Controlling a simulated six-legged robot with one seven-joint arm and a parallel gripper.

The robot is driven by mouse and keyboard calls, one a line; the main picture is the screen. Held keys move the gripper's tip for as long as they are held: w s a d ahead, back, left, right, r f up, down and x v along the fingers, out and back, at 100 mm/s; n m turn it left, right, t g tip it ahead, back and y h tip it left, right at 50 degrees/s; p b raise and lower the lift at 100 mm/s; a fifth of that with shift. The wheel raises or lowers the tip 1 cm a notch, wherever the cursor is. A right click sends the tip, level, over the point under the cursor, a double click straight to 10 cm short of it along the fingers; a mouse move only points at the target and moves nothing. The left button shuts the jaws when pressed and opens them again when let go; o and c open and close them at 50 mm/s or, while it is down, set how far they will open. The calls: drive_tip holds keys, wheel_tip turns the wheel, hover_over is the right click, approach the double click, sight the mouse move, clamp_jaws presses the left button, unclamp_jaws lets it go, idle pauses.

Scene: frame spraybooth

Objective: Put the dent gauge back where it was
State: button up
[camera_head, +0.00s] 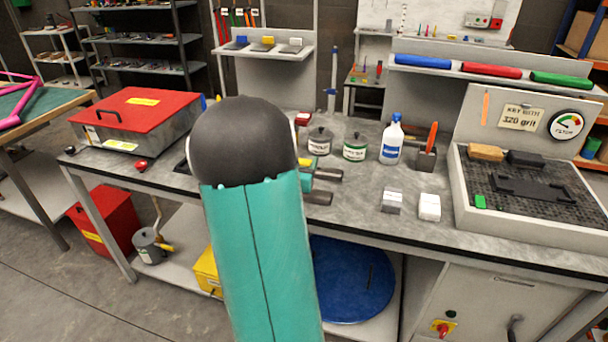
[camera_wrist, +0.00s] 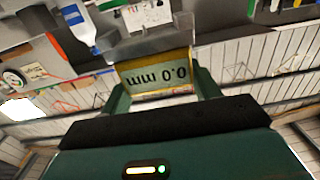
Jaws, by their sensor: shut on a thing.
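The dent gauge (camera_wrist: 155,74) is between the two fingers of my gripper (camera_wrist: 162,88) in the wrist view. It has a pale green display in a yellowish frame, reading 0.0 mm upside down, with a grey block beyond it. The fingers press on its two sides. In the head view my own arm fills the middle, and I cannot make out the gauge or the fingers there. I cannot tell the height of the gauge above the bench.
The grey bench (camera_head: 290,226) holds lidded tins (camera_head: 355,147), a white and blue bottle (camera_head: 391,143), small blocks (camera_head: 429,207) and a red-lidded box (camera_head: 137,110). A walled tray (camera_head: 530,231) with a dial (camera_head: 566,125) stands right. Bare bench shows along the front.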

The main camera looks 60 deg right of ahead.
sight(303, 165)
drive_tip(key=d+f, duration=0.2)
drive_tip(key=f, duration=0.1)
drive_tip(key=shift+w+d, duration=0.2)
drive_tip(key=shift+d, duration=0.1)
drive_tip(key=f, duration=0.1)
drive_tip(key=d+f, duration=0.1)
drive_tip(key=shift+f, duration=0.3)
drive_tip(key=shift+a+f, duration=0.1)
drive_tip(key=shift+f, duration=0.4)
drive_tip(key=shift+f, duration=0.2)
drive_tip(key=o, duration=1.2)
drive_tip(key=shift+c, duration=0.2)
